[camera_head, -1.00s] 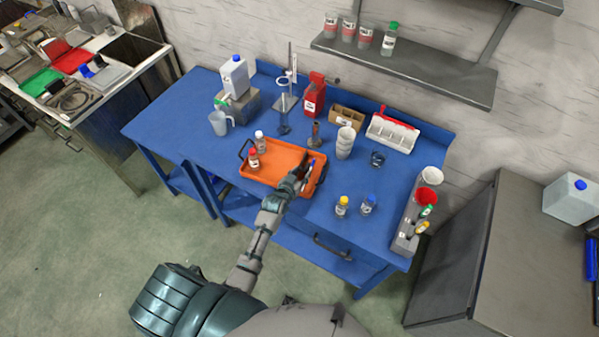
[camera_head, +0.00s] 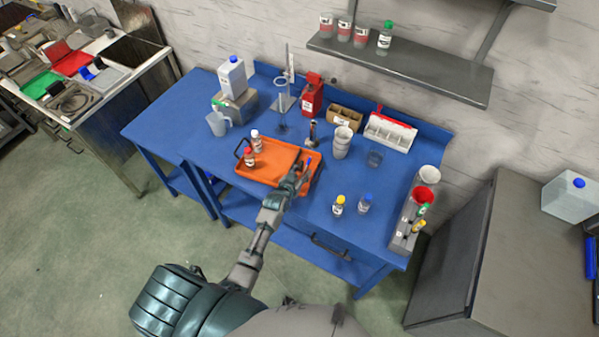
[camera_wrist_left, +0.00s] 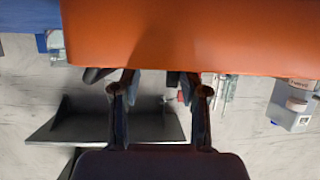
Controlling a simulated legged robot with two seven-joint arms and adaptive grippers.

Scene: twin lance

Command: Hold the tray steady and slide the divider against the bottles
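The orange tray (camera_head: 272,172) lies on the blue bench. A red-capped bottle (camera_head: 249,158) and a white-capped bottle (camera_head: 256,141) stand upright in its left part. My left gripper (camera_head: 300,172) is at the tray's right part, partly over its near edge. In the left wrist view, the tray's orange surface (camera_wrist_left: 190,35) fills the top. My left gripper's fingers (camera_wrist_left: 158,80) stand apart there, with their tips at or behind the orange edge. I cannot make out the divider clearly; a small blue item (camera_head: 309,161) shows beside the gripper. My right gripper is not in view.
A yellow-capped bottle (camera_head: 338,205) and a blue-capped bottle (camera_head: 365,203) stand near the front. The bench's far-left surface is clear.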

